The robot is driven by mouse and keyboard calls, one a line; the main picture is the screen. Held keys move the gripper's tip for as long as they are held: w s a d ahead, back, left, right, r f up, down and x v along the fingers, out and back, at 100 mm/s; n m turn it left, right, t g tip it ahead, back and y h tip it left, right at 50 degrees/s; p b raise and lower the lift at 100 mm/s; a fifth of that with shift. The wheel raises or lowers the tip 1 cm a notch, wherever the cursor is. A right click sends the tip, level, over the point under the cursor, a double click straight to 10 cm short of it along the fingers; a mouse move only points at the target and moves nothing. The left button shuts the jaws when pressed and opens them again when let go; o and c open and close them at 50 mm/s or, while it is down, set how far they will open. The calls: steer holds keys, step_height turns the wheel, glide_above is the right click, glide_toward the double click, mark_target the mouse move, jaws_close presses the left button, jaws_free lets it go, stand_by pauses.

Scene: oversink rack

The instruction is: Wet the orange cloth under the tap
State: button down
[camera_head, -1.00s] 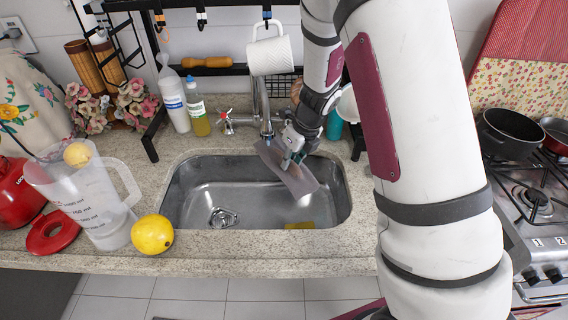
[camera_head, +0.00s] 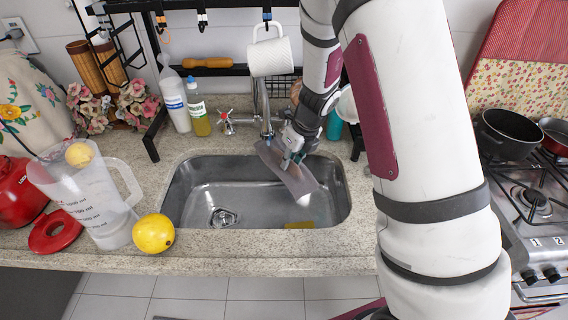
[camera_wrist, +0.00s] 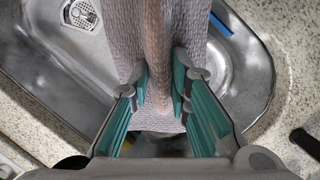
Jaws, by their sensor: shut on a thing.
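My gripper (camera_head: 291,156) is over the back right of the steel sink (camera_head: 240,205), next to the tap (camera_head: 266,128). It is shut on a cloth (camera_head: 287,175), which looks grey-brown rather than orange and hangs slanting into the basin. In the wrist view my gripper (camera_wrist: 160,88) pinches a raised fold of the ribbed cloth (camera_wrist: 120,25) between its green-lined fingers. The tap has a red handle (camera_head: 226,116). The spout's end is close to the cloth; I cannot tell whether water lands on it. A small white patch (camera_head: 304,200) shows at the cloth's lower end.
A flat yellow piece (camera_head: 299,225) lies at the sink's front. A clear jug (camera_head: 90,200) and a yellow fruit (camera_head: 153,233) stand left of the sink. Two bottles (camera_head: 173,100) stand behind it, and a white mug (camera_head: 270,56) hangs from the rack. The stove (camera_head: 535,205) is right.

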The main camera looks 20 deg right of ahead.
mark_target(287, 185)
steer(key=shift+s+a+p, duration=0.1)
steer(key=shift+s+a, duration=0.25)
steer(key=shift+s, duration=0.7)
steer(key=shift+s+a+p, duration=0.1)
steer(key=shift+s+a, duration=0.2)
steer(key=shift+s, duration=0.7)
steer(key=shift+s+a+p, duration=0.1)
steer(key=shift+s+a, duration=0.25)
steer(key=shift+s, duration=0.7)
step_height(287, 185, up, 5)
steer(key=s+p, duration=0.3)
steer(key=p, duration=0.3)
steer(key=shift+a+r, duration=0.2)
steer(key=shift+a, duration=0.25)
steer(key=shift+w, duration=0.1)
